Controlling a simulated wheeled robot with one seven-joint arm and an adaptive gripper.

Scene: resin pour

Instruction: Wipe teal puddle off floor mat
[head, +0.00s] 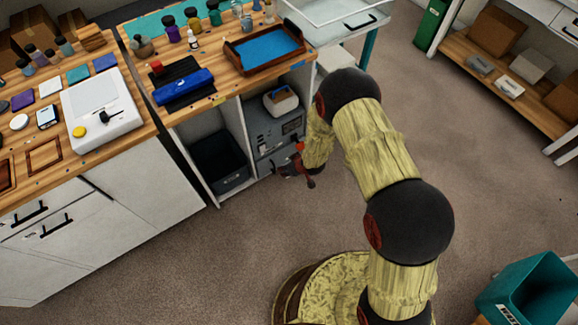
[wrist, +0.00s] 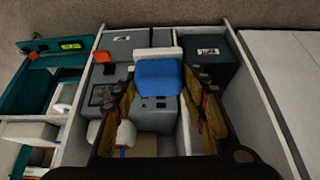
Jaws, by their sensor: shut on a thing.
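My gripper (head: 294,170) is low beside the open shelf bay under the wooden bench in the head view. In the wrist view my gripper (wrist: 160,82) has its fingers on both sides of a blue block-like thing (wrist: 160,76), shut on it. A pale strip shows just behind the blue thing; I cannot tell if it is part of it. In the head view the held thing is hidden or too small to make out. No teal puddle and no floor mat can be made out in either view.
The open bay holds a dark bin (head: 219,160) and grey equipment (head: 273,132). White cabinets (head: 95,220) stand to the left. A teal bin (head: 532,287) stands at lower right. A wooden low shelf (head: 480,80) is at upper right. The grey-brown floor (head: 490,190) between is clear.

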